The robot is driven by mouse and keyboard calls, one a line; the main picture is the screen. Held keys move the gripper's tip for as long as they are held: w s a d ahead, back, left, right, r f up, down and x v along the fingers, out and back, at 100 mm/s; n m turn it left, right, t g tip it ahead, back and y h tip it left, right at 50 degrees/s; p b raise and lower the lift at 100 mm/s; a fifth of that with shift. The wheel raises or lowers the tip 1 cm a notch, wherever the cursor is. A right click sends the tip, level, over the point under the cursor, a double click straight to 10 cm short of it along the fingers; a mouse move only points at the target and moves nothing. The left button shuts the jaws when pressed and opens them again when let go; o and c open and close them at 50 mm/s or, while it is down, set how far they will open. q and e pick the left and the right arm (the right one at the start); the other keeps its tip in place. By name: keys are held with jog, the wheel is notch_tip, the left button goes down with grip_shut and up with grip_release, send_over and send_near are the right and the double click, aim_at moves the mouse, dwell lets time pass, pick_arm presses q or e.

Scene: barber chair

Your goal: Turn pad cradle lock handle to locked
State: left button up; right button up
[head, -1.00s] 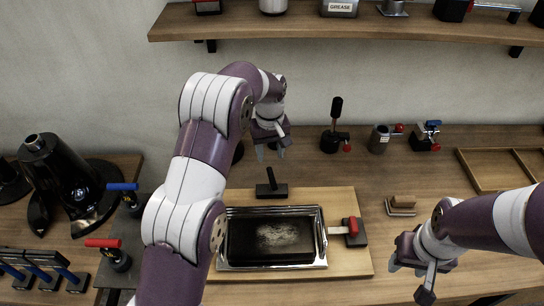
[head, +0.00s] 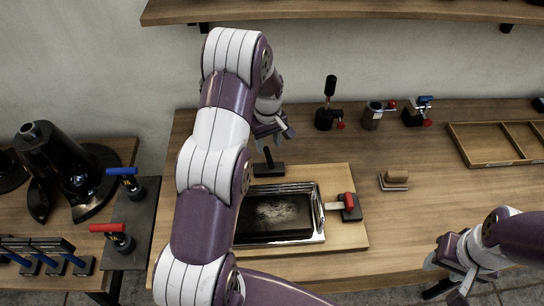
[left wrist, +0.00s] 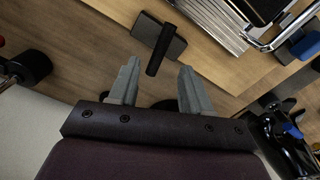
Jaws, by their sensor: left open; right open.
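A metal-rimmed tray cradle (head: 322,222) with a dark, worn pad (head: 275,217) sits on a light wooden board. A black handle (head: 268,158) stands on a flat dark base behind the cradle. A red handle (head: 349,201) on a dark block is at the cradle's right end, by a pale bar. I cannot tell which is the lock handle. My left gripper (head: 276,136) is open and empty, just above and behind the black handle. In the left wrist view the black handle (left wrist: 160,50) lies ahead of the open fingers, apart from them. My right gripper (head: 452,286) is open and empty at the lower right.
Clamps with blue (head: 122,171) and red (head: 108,228) handles stand left of my left arm. Small fixtures (head: 324,119) line the back of the table. A brown-topped block (head: 396,177) and a divided wooden tray (head: 490,160) are at right.

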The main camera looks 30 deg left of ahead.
aim_at(269, 156)
pick_arm(q)
notch_tip(269, 156, down, 8)
jog(key=shift+f+p, duration=0.25)
jog(key=shift+p, duration=0.8)
